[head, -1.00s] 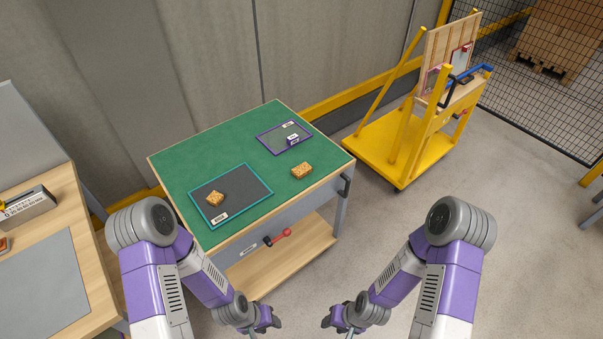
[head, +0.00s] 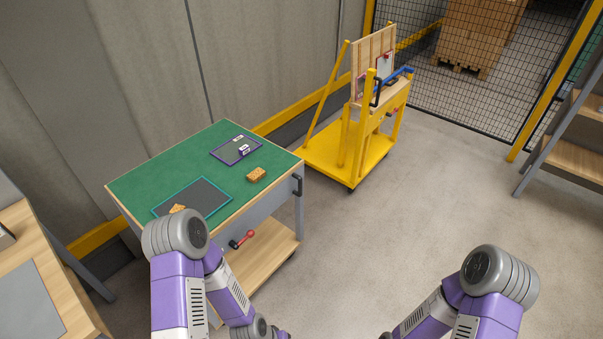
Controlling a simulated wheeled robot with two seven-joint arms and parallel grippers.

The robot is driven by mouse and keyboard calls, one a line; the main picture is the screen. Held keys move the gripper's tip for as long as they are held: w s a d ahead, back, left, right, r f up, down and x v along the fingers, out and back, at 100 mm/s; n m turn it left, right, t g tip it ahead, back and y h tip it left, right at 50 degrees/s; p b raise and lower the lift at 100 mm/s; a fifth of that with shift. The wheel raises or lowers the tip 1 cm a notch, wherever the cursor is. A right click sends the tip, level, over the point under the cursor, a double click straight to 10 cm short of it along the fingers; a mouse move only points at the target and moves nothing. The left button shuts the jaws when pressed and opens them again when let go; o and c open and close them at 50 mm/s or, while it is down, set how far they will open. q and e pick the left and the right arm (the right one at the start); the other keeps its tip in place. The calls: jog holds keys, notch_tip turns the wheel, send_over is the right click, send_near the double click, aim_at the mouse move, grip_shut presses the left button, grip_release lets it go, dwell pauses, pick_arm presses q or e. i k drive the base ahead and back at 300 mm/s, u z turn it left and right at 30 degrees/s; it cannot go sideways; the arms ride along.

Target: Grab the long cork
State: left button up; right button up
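Two cork blocks lie on the green-topped table. One cork block (head: 256,174) is oblong and sits on the bare green top near the right edge. The other cork block (head: 178,209) lies on the teal-framed grey mat and is partly hidden behind my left arm. Which is longer is hard to tell, as the second is part covered. My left gripper (head: 281,334) and my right gripper (head: 385,335) barely show at the bottom edge, away from both blocks. Their fingers are cut off, so their opening is not visible.
A purple-framed mat (head: 215,155) with a small labelled item (head: 244,149) lies at the table's back. A yellow cart (head: 322,155) stands behind right. Open floor lies right of the table.

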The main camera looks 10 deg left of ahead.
aim_at(258, 175)
jog(key=z, duration=0.2)
jog(key=i, duration=0.85)
jog(key=u, duration=1.65)
